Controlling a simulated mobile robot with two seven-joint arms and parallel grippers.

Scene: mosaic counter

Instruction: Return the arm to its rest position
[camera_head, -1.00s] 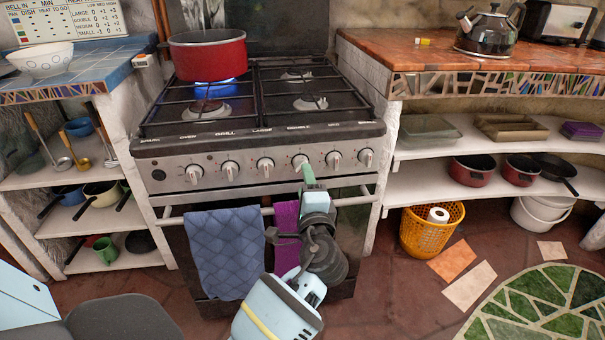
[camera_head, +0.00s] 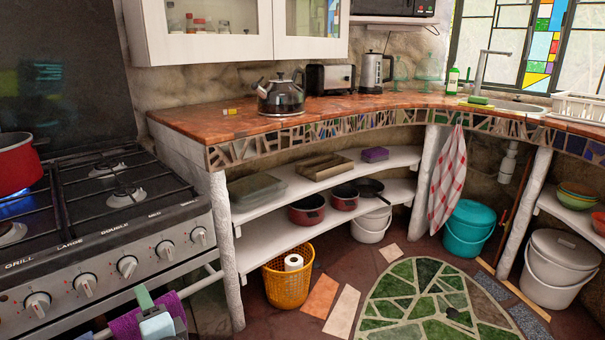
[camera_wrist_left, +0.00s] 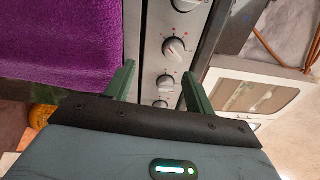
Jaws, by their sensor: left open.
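My left gripper (camera_head: 146,296) is at the bottom left of the head view, just in front of the stove's control panel. Its green fingers are open and empty. In the left wrist view the open fingers (camera_wrist_left: 158,78) are apart, with a stove knob (camera_wrist_left: 173,48) showing between and beyond them. In the head view the closest knob (camera_head: 127,266) is just above the fingertips, with a small gap. A purple towel (camera_head: 124,326) hangs beside the gripper and fills the upper left of the wrist view (camera_wrist_left: 60,40). My right gripper is not in view.
The stove (camera_head: 110,240) stands at the left, with a red pot (camera_head: 16,163) over a blue flame. A counter (camera_head: 225,122) carries a kettle (camera_head: 281,96). An orange basket (camera_head: 288,285) stands below the shelves. Floor around the green mosaic (camera_head: 420,300) is open.

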